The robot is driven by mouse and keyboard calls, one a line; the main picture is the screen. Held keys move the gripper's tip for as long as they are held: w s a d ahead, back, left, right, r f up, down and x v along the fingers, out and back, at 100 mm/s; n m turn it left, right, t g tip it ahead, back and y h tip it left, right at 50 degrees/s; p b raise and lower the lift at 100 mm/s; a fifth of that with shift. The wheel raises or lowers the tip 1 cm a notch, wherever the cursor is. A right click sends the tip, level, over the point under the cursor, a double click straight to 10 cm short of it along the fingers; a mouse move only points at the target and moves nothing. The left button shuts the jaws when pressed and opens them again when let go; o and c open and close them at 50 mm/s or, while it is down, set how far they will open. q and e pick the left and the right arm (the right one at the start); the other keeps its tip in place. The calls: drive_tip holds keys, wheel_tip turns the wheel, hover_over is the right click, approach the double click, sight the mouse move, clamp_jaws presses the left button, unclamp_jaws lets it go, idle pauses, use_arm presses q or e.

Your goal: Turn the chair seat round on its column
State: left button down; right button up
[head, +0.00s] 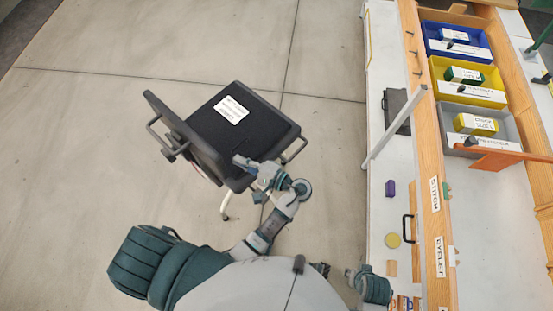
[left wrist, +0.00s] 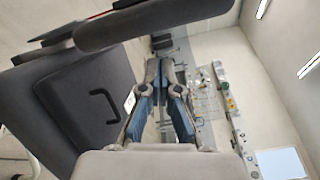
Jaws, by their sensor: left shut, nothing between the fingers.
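The chair has a black seat (head: 258,130) with a white label on top, a dark backrest (head: 185,135) on its left side and looped metal handles at its sides. Its column is hidden under the seat; one pale leg shows below. My left gripper (head: 240,162) is shut and empty, at the near edge of the seat beside the backrest's lower end. I cannot tell whether it touches the chair. In the left wrist view the fingers (left wrist: 166,68) are together, with dark chair panels (left wrist: 85,100) close on the left. My right gripper is not in view.
A workbench (head: 376,150) with an orange wooden frame runs along the right, holding blue, yellow and grey bins (head: 470,125). Small blocks and a black handle lie on its near part. The concrete floor (head: 325,120) around the chair is clear.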

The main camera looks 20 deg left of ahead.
use_arm(q)
drive_tip(key=a, duration=0.1)
drive_tip(key=a+p, duration=0.1)
drive_tip(key=a, duration=0.1)
drive_tip(key=a+p, duration=0.1)
drive_tip(key=shift+s+a, duration=0.15)
drive_tip(key=shift+s, duration=0.25)
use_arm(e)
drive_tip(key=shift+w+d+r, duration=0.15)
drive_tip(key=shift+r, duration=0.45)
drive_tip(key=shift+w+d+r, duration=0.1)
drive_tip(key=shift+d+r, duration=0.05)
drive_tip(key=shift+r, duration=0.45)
use_arm(q)
drive_tip(key=shift+d+r, duration=0.1)
drive_tip(key=shift+d, duration=0.1)
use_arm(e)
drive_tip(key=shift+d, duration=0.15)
use_arm(q)
drive_tip(key=shift+s+a, duration=0.15)
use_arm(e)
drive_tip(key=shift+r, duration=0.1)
